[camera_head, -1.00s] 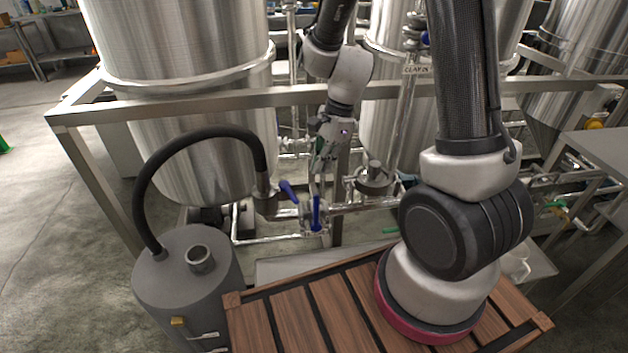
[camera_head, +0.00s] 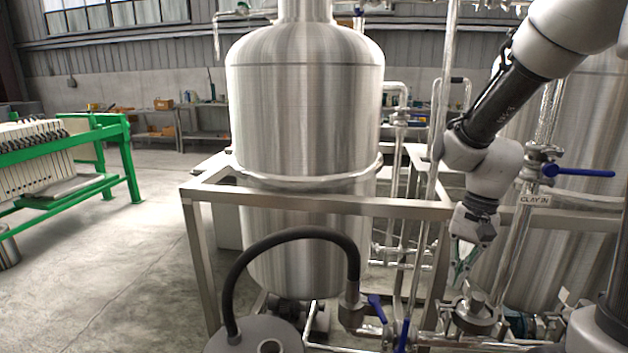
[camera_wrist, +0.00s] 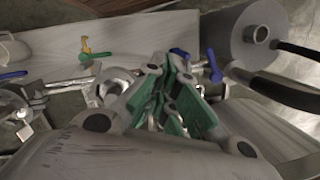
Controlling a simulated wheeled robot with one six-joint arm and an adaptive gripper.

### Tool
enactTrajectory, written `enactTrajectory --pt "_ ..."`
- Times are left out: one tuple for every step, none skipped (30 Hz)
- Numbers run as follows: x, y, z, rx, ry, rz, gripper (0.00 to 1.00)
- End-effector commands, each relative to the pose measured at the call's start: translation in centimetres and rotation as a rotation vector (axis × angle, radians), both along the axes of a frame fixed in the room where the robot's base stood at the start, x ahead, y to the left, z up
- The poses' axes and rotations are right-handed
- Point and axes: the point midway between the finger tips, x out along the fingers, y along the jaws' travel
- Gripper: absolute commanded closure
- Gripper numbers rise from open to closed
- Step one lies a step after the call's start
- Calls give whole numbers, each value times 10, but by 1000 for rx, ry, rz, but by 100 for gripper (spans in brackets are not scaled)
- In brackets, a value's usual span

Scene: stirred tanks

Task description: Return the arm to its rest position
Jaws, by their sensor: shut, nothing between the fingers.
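My gripper (camera_head: 460,275) hangs at the lower right in the head view, pointing down. It appears in front of the second tank (camera_head: 580,110), beside the steel frame's rail (camera_head: 310,205). In the wrist view the gripper (camera_wrist: 172,75) shows green-padded fingers drawn together, with nothing held between them. My arm comes down to it from the upper right, bent at the wrist joints. Pipes and valves with blue handles (camera_head: 376,308) lie below and left of the gripper; a blue handle also shows beyond the fingers in the wrist view (camera_wrist: 215,66).
A large steel tank (camera_head: 305,110) stands in the middle. A grey drum (camera_head: 240,338) with a black hose (camera_head: 290,235) is at the front. A blue valve handle (camera_head: 584,172) juts out beside my arm. A green-framed machine (camera_head: 130,160) stands left; the floor between is clear.

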Motion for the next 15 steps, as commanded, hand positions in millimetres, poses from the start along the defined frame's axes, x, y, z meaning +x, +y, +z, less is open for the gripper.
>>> enactTrajectory --pt "-9 -6 13 -5 -35 87 100" --pt "-14 -10 20 -10 -53 140 100" --pt "-21 -15 30 -18 -79 209 100" --pt "-27 -19 37 -24 -100 259 100" --pt "-32 -23 44 -33 -120 307 100" --pt "-40 -28 54 -45 -148 364 100" --pt "-45 -32 60 -56 -169 406 100" --pt "-51 -36 67 -67 -191 443 100" --pt "-58 -41 76 -84 -219 488 100" --pt "-64 -44 82 -97 -239 514 100" --pt "-69 -47 88 -111 -261 539 100" --pt "-76 -52 95 -129 -290 561 100" --pt "-81 -55 101 -144 -312 573 100" --pt "-85 -57 106 -158 -334 579 100" --pt "-91 -60 112 -175 -363 579 100"
